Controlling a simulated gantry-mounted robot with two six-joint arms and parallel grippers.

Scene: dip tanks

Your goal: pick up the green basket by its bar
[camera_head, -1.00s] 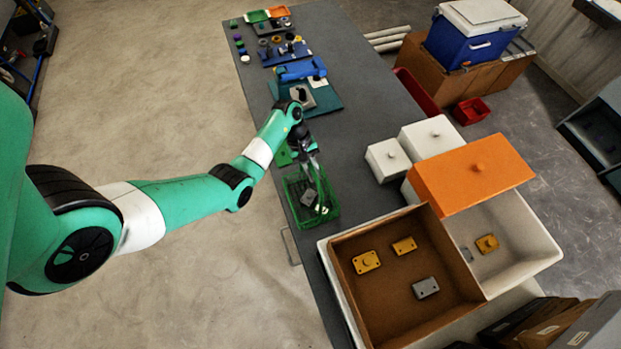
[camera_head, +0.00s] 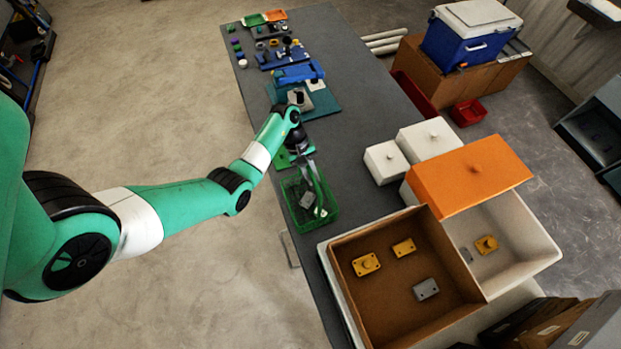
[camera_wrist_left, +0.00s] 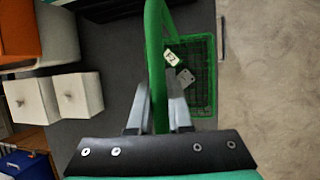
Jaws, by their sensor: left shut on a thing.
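The green mesh basket (camera_head: 329,216) is at the near left edge of the grey table in the head view. In the wrist view its mesh (camera_wrist_left: 206,88) shows to the right of its upright green bar (camera_wrist_left: 155,45). A grey metal piece (camera_wrist_left: 185,77) and a small tagged piece (camera_wrist_left: 172,58) lie in the basket. My left gripper (camera_head: 314,178) is above the basket, shut on its bar; in the wrist view its fingers (camera_wrist_left: 158,108) sit either side of the bar. I cannot tell whether the basket touches the table. My right gripper is out of view.
A brown open box (camera_head: 357,315) and a white bin (camera_head: 535,235) with an orange lid (camera_head: 470,172) stand at the near right. Two white lidded boxes (camera_head: 386,162) (camera_head: 428,138) are right of the basket. A teal plate (camera_head: 325,102) lies beyond it.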

